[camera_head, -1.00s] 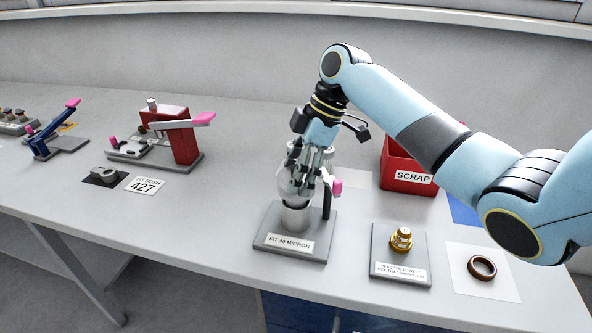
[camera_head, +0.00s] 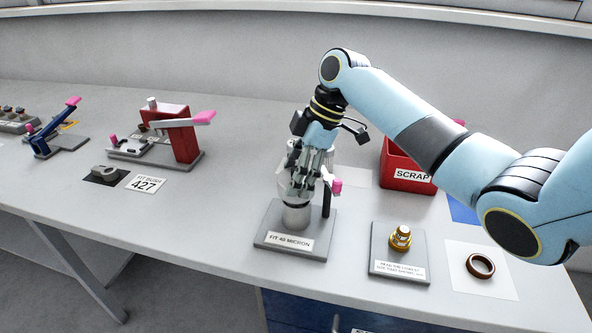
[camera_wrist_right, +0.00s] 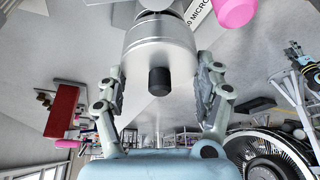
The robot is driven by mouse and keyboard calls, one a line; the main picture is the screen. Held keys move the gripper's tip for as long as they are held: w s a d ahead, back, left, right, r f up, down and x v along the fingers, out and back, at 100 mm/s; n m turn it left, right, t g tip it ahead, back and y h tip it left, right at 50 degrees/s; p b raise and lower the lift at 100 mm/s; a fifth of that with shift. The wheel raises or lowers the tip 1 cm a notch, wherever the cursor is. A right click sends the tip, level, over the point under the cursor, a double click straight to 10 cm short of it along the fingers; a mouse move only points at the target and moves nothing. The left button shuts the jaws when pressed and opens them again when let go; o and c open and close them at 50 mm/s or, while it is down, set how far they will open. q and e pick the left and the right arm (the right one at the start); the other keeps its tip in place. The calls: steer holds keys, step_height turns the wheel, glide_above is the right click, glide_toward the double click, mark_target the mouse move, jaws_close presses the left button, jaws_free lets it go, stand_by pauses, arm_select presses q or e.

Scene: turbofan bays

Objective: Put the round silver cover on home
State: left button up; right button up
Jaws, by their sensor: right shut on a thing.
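The round silver cover (camera_wrist_right: 150,65), with a black knob in its middle, is between the fingers of my right gripper (camera_wrist_right: 160,85) in the right wrist view. In the head view my right gripper (camera_head: 308,185) points down over the silver cup (camera_head: 295,216) on the grey stand labelled FIT 40 MICRON (camera_head: 275,241). The cover is largely hidden by the fingers there. It is at or just over the cup's top; I cannot tell whether it is fully seated. My left gripper is not in view.
A pink-tipped lever (camera_head: 336,187) stands close to the right of my gripper. A red SCRAP bin (camera_head: 400,180) is behind the arm. A brass fitting (camera_head: 400,238) on a plate and a brown ring (camera_head: 480,266) lie to the right. Red and blue presses stand left.

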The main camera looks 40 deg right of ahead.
steer(key=shift+f+b, duration=0.7)
steer(key=shift+f, duration=0.75)
stand_by(0.3)
steer(key=o, duration=1.4)
steer(key=shift+o, duration=0.4)
steer(key=shift+r, duration=0.1)
step_height(320, 180, up, 7)
steer(key=p, duration=0.7)
